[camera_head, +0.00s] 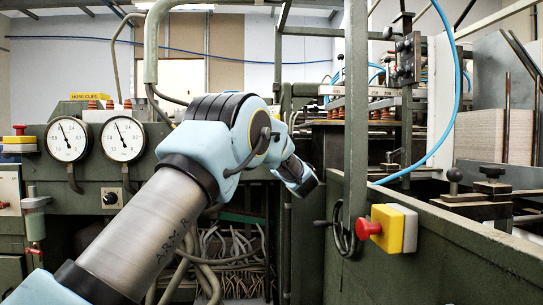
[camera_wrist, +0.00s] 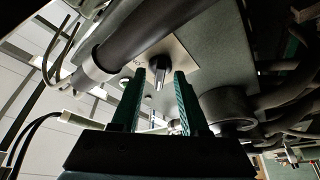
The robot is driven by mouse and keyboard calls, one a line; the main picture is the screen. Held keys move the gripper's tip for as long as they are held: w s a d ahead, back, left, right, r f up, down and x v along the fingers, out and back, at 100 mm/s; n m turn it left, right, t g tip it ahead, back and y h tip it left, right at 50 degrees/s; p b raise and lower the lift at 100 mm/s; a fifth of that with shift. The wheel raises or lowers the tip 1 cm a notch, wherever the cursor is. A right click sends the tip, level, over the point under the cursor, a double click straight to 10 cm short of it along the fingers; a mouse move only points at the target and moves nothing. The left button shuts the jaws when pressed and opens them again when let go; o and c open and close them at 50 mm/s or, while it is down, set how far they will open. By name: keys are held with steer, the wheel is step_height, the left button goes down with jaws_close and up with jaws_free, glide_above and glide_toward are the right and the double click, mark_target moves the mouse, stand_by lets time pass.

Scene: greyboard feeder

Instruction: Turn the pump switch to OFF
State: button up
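In the wrist view a small dark switch knob (camera_wrist: 159,77) stands on a pale square plate (camera_wrist: 180,52) fixed to a grey-green panel. My gripper (camera_wrist: 160,74) is open, its two green-ribbed fingers apart, with the knob seen in the gap between their tips. I cannot tell whether the tips reach past the knob or touch it. In the head view my arm bends away to the right and my fingers are hidden. A black knob (camera_head: 110,198) on a light plate shows below the gauges; I cannot tell if it is the same switch.
In the wrist view a thick dark pipe (camera_wrist: 140,30) runs close beside the plate, and a round dark fitting (camera_wrist: 228,108) and hoses crowd the right. In the head view a green post (camera_head: 356,110) and a red stop button (camera_head: 368,229) stand right of my arm.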

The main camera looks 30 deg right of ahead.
steer(key=shift+s, duration=0.1)
steer(key=b+v, duration=0.1)
steer(key=v, duration=0.9)
steer(key=shift+s, duration=0.25)
steer(key=shift+f, duration=0.15)
